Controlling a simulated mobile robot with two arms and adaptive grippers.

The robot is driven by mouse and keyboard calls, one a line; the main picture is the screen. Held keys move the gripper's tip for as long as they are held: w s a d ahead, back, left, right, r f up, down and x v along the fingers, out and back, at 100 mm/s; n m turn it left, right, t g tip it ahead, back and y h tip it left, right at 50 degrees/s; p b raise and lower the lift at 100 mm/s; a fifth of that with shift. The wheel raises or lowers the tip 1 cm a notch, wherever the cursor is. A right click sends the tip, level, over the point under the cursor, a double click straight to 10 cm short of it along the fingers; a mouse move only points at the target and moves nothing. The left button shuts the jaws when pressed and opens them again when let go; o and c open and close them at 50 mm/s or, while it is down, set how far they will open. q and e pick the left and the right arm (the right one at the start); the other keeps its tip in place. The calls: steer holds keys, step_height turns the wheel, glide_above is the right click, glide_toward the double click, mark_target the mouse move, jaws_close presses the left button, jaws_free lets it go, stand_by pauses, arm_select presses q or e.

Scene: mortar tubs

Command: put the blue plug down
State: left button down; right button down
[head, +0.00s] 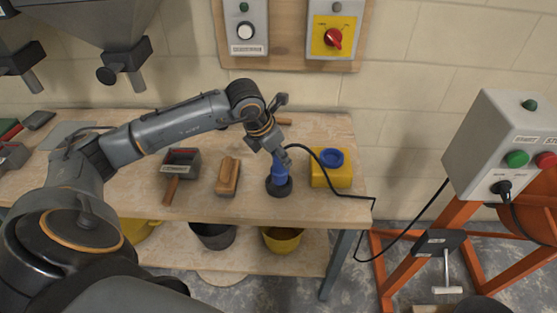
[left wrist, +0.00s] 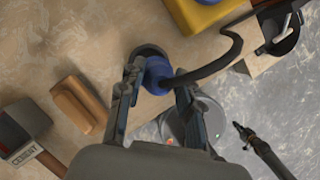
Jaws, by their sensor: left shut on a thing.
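The blue plug (head: 279,172) is upright over a round black base (head: 279,187) on the wooden bench. I cannot tell whether the base is part of the plug or a separate holder. My left gripper (head: 276,150) reaches down from above and is shut on the plug. In the left wrist view the plug (left wrist: 158,75) shows between the fingers of my left gripper (left wrist: 160,82). A black cable (head: 330,178) runs from the plug to the right, over the bench's edge. My right gripper is not in view.
A yellow box with a blue ring (head: 345,178) stands close right of the plug. A wooden float (head: 228,177) and a cement-labelled tool (head: 180,163) lie to the left. Buckets (head: 283,241) stand on the lower shelf. An orange stand with a switch box (head: 500,140) is at right.

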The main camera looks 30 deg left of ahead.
mark_target(279, 164)
arm_select(q)
steer(key=shift+w+a+f, duration=0.35)
steer(key=shift+f, duration=0.2)
step_height(279, 164, down, 2)
steer(key=shift+f+p, duration=0.1)
steer(key=shift+p, duration=0.65)
steer(key=shift+w+f, duration=0.1)
steer(key=shift+f, duration=0.6)
steer(key=c, duration=1.3)
jaws_free()
steer(key=shift+c, duration=0.2)
steer(key=o, duration=0.4)
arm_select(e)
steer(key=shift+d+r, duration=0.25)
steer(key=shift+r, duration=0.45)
